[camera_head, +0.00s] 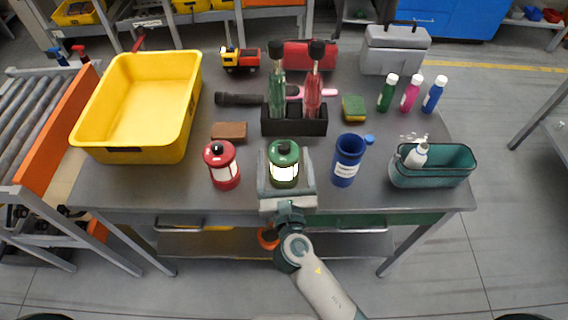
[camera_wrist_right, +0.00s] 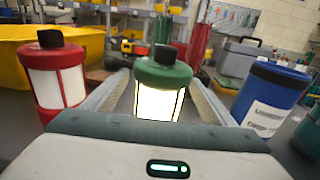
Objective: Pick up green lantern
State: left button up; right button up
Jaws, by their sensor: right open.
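The green lantern (camera_head: 284,163) stands upright near the front middle of the grey table, with a dark cap and a glowing white body. In the right wrist view the green lantern (camera_wrist_right: 162,84) stands between my two fingers. My right gripper (camera_head: 286,153) comes from the front edge, open, with one finger on each side of the lantern. In the right wrist view a gap shows between the lantern and the fingers. The lantern's base is hidden behind the gripper body. My left gripper is not in view.
A red lantern (camera_head: 222,166) stands close at left, a blue bottle (camera_head: 347,160) close at right. A black caddy (camera_head: 294,121) with bottles stands behind. A yellow bin (camera_head: 137,140) is at far left, a teal basket (camera_head: 433,178) at right.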

aim_at(283, 146)
jog(key=w+p, duration=0.1)
jog(key=w, duration=0.3)
jog(key=shift+a+r, duration=0.1)
dwell(0.3)
jog(key=c, duration=1.5)
